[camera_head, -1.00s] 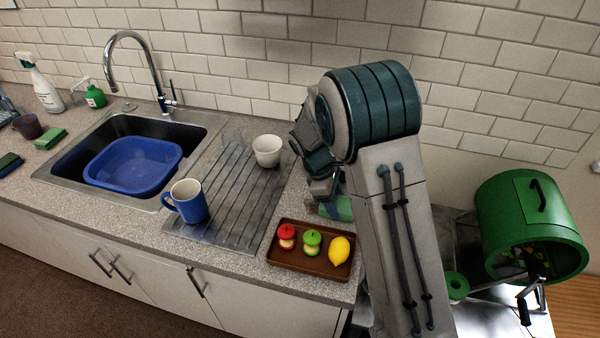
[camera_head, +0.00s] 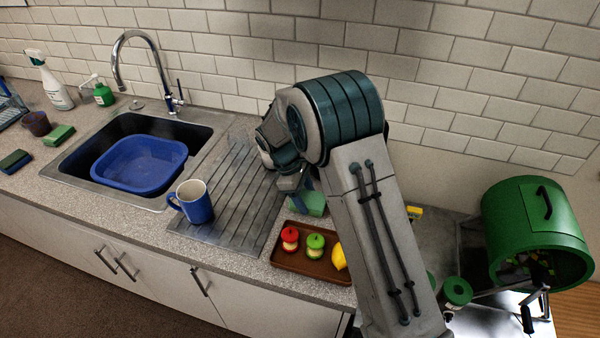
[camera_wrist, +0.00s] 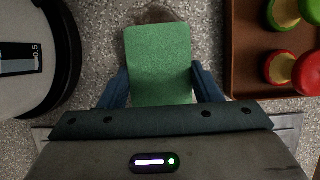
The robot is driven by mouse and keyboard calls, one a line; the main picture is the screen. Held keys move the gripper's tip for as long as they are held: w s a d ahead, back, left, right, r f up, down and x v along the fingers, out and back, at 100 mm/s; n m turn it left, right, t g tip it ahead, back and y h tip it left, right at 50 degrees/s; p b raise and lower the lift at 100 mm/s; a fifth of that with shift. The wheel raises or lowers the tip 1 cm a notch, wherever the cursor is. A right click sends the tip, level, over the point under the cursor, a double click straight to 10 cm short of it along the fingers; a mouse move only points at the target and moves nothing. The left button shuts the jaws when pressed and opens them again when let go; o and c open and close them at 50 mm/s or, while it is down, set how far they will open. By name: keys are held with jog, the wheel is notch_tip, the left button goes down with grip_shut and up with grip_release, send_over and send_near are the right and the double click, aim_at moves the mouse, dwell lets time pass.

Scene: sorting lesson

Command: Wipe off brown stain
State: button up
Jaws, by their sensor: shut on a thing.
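My gripper (camera_wrist: 160,90) is shut on a green sponge (camera_wrist: 160,55), with a blue finger on each side of it. In the head view the stain is hidden.
The brown tray (camera_head: 290,263) with toy fruit lies close to the sponge, at the right in the wrist view (camera_wrist: 244,60). A blue mug (camera_head: 196,204) stands on the metal drainboard (camera_head: 240,200). A blue basin (camera_head: 140,165) sits in the sink. A green drum (camera_head: 520,220) stands at the right.

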aim_at(310, 199)
jog(key=shift+a, duration=0.45)
notch_tip(310, 199, up, 4)
jog(key=shift+d+p, duration=0.15)
jog(key=shift+p, duration=1.05)
jog(key=shift+r+p, duration=1.25)
jog(key=shift+r, duration=0.7)
